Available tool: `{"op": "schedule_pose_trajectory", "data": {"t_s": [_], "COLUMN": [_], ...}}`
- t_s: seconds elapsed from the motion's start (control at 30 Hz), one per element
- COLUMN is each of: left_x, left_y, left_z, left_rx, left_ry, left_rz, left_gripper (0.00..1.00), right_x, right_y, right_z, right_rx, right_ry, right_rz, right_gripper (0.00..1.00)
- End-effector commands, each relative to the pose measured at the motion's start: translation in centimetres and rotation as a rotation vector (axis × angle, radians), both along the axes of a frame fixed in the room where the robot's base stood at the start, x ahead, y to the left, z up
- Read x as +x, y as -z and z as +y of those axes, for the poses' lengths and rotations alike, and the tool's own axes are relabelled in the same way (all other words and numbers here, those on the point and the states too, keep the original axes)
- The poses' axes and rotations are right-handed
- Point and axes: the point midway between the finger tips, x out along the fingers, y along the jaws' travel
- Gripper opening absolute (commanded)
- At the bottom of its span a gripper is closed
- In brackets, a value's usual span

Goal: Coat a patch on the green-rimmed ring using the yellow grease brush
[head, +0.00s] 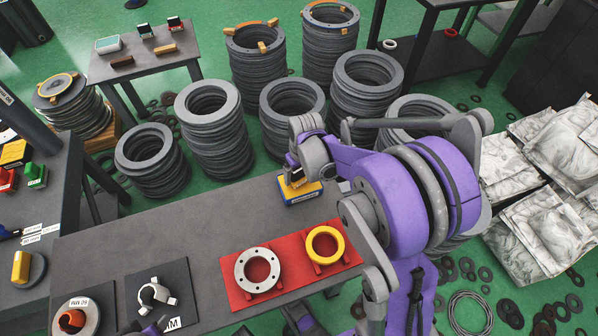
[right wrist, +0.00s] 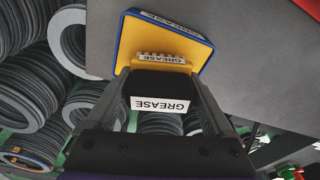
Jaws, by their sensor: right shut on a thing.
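The yellow grease brush (right wrist: 165,64) has a black handle with a white GREASE label. My right gripper (right wrist: 160,85) is shut on that handle. The brush sits at a blue and yellow holder, also labelled GREASE (right wrist: 165,32); whether it touches the holder I cannot tell. In the head view the holder (head: 300,192) stands at the far edge of the grey table, under my right wrist. No ring with a clearly green rim shows. A grey flanged ring (head: 243,270) and a yellow-rimmed ring (head: 325,232) lie on a red mat. A purple part at the bottom edge may be my left arm; its fingers are unclear.
Dark pads with a grey clamp (head: 146,293) and a ring with an orange piece (head: 75,320) are at left. Stacks of grey rings (head: 215,125) stand behind the table.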

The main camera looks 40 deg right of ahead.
Motion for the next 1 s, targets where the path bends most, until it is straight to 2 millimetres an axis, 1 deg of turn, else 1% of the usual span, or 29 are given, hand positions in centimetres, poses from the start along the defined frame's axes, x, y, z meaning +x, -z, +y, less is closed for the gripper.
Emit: {"op": "schedule_pose_trajectory", "data": {"t_s": [0.33, 1.0], "left_x": [0.00, 0.02], "left_y": [0.05, 0.70], "left_z": [0.00, 0.00], "left_rx": [0.000, 0.000], "left_ry": [0.000, 0.000], "left_rz": [0.000, 0.002], "left_gripper": [0.50, 0.50], "right_x": [0.00, 0.00], "right_y": [0.05, 0.86], "right_z": [0.00, 0.00], "right_rx": [0.000, 0.000], "right_ry": [0.000, 0.000], "right_rz": [0.000, 0.000], "right_gripper": [0.42, 0.42]}}
